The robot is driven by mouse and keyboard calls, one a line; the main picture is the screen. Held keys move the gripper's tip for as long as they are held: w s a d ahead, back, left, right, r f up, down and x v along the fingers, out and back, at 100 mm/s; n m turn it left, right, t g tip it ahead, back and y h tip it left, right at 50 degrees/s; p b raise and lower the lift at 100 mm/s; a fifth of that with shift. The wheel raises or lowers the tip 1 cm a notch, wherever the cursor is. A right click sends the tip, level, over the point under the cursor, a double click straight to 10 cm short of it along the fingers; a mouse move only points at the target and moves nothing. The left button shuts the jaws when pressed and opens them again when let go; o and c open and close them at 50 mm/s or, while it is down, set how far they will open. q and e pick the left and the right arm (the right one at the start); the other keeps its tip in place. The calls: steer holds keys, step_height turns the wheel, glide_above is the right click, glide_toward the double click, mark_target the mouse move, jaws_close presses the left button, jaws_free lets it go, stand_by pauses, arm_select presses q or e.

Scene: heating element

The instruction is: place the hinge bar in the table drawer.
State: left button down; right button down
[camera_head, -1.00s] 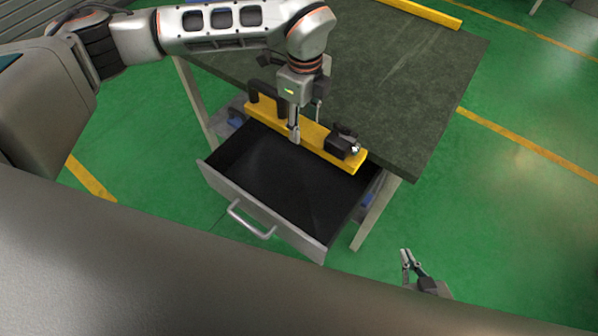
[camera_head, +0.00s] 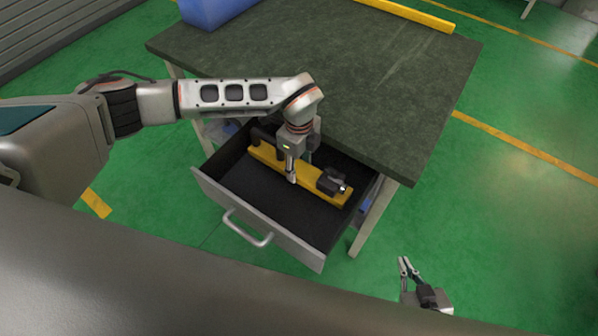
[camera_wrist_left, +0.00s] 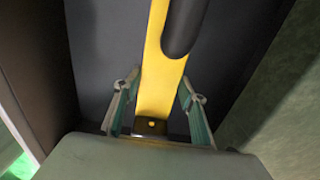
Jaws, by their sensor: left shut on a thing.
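The hinge bar (camera_head: 308,176) is a long yellow bar with a black handle at its left end and a black fitting near its right end. My left gripper (camera_head: 291,177) is shut on it near the middle. The bar lies within the outline of the open table drawer (camera_head: 284,246), towards its back; whether it touches the floor is unclear. In the left wrist view, the fingers (camera_wrist_left: 160,90) stand on either side of the yellow bar (camera_wrist_left: 155,55), with the dark drawer floor behind. My right gripper (camera_head: 409,268) is empty at lower right, its fingers slightly apart.
The dark green tabletop (camera_head: 330,70) overhangs the back of the drawer. A blue box (camera_head: 210,10) stands at its far left, and another yellow bar (camera_head: 410,14) lies along its far edge. The front part of the drawer is empty.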

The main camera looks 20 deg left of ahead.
mark_target(299, 169)
arm_select(q)
steer(key=shift+f, duration=1.7)
steer(key=shift+f, duration=0.15)
steer(key=c, duration=1.2)
jaws_free()
step_height(299, 169, up, 12)
steer(key=shift+f+p, duration=0.1)
steer(key=shift+p, duration=0.2)
steer(key=shift+r, duration=0.2)
